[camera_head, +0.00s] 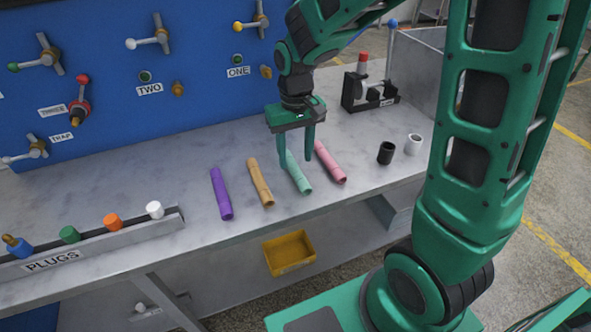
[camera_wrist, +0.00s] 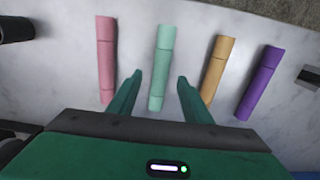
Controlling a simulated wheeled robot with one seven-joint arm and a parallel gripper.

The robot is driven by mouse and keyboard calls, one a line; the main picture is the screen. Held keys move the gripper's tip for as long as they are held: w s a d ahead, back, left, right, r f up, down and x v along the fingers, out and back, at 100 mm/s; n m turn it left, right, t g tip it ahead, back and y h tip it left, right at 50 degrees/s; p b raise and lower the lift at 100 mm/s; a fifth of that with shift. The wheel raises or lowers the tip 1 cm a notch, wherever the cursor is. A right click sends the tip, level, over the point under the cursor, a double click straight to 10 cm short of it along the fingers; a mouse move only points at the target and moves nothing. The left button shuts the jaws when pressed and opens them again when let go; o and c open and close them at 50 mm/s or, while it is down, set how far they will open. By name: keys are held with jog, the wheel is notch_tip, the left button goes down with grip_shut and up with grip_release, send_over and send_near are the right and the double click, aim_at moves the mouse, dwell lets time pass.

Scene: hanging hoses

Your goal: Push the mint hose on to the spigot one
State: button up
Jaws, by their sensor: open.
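The mint hose (camera_head: 298,174) lies on the grey bench between the tan and pink hoses. My gripper (camera_head: 296,162) is open above it, fingers pointing down. In the wrist view the mint hose (camera_wrist: 161,67) runs between the two open fingers of my gripper (camera_wrist: 157,80), with a gap on each side, and neither finger is seen to touch it. Spigot one (camera_head: 265,72) is a small brass fitting on the blue panel beside the label ONE (camera_head: 238,71). Part of the mint hose is hidden behind a finger in the head view.
Beside it lie a pink hose (camera_head: 330,162), a tan hose (camera_head: 260,182) and a purple hose (camera_head: 221,193). A black cup (camera_head: 386,153) and a white cup (camera_head: 413,144) stand at the right. A PLUGS rack (camera_head: 100,244) is at the front left.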

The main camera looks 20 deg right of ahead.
aim_at(295, 167)
jog(key=shift+f, duration=2)
jog(key=shift+c, duration=0.7)
grip_shut()
jog(key=shift+r, duration=0.15)
